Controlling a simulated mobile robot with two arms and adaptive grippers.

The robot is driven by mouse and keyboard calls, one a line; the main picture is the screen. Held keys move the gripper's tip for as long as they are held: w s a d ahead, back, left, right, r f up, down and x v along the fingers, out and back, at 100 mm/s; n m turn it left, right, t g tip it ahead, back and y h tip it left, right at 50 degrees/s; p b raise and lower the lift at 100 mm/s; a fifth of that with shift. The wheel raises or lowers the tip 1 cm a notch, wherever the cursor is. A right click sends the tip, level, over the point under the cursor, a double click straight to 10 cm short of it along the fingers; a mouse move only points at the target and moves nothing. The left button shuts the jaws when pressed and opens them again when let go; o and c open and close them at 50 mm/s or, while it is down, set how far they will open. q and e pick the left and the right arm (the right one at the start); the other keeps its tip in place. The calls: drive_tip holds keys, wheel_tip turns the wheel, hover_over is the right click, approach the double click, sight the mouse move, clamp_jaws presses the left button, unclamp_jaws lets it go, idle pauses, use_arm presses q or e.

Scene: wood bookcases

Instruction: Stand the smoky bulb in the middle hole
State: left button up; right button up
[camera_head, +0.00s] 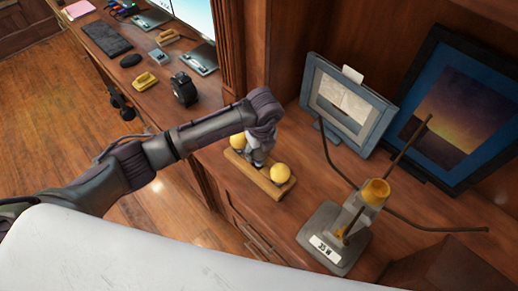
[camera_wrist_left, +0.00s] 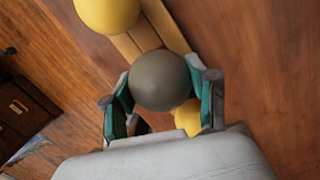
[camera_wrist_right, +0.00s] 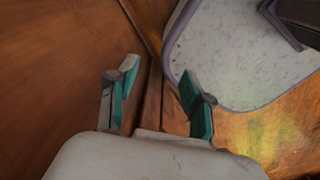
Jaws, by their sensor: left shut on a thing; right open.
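A wooden holder (camera_head: 270,187) lies on the wood top in the head view, with a yellow bulb (camera_head: 281,173) at its right end and another yellow bulb (camera_head: 237,140) at its left end. My left gripper (camera_head: 257,159) is over the holder's middle, between them. In the left wrist view its fingers are shut on the round, dark smoky bulb (camera_wrist_left: 160,80). The bulb is over the holder's strip (camera_wrist_left: 158,30). The middle hole and the bulb's lower end are hidden, so I cannot tell whether they meet. My right gripper (camera_wrist_right: 158,90) is open and empty in the right wrist view.
Right of the holder stands a grey-based stand (camera_head: 336,237) with a yellow top and long thin rods. Two framed pictures (camera_head: 345,107) (camera_head: 450,120) lean behind. A desk with a keyboard (camera_head: 107,38) and a black clock-like object (camera_head: 184,89) is at upper left.

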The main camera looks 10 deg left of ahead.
use_arm(q)
drive_tip(key=shift+f+b, duration=0.3)
drive_tip(key=shift+f, duration=0.2)
drive_tip(key=shift+f+b, duration=0.7)
drive_tip(key=shift+f, duration=0.15)
drive_tip(key=o, duration=0.9)
drive_tip(key=shift+r+p, duration=4.35)
drive_tip(key=shift+r, duration=1.7)
